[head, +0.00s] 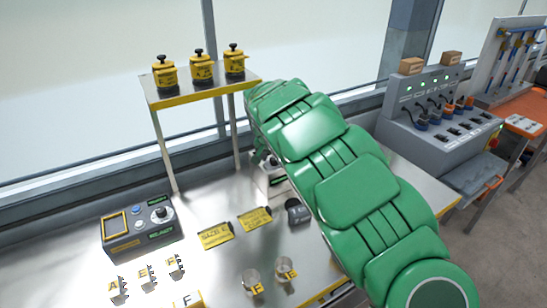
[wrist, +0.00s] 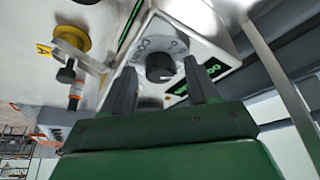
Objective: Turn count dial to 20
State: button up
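The dial (wrist: 160,67) is a dark round knob on a pale plate with printed marks, on a white box (wrist: 205,22) in the wrist view. My gripper (wrist: 158,68) is open, with one dark finger on each side of the knob. Gaps show between the fingers and the knob; I cannot tell how far the tips reach along it. A green-lettered black label (wrist: 203,77) beside the dial is partly covered by a finger. The dial's setting is not readable.
A shelf (head: 200,92) with several yellow-and-black pots stands behind. A dark control box (head: 140,230) with a knob sits at left. Yellow signs (head: 215,235) and small lettered pieces lie on the bench. A grey machine (head: 440,115) stands at right.

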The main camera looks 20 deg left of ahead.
jog(key=v, duration=0.7)
jog(key=shift+r, duration=0.35)
jog(key=shift+s, duration=0.15)
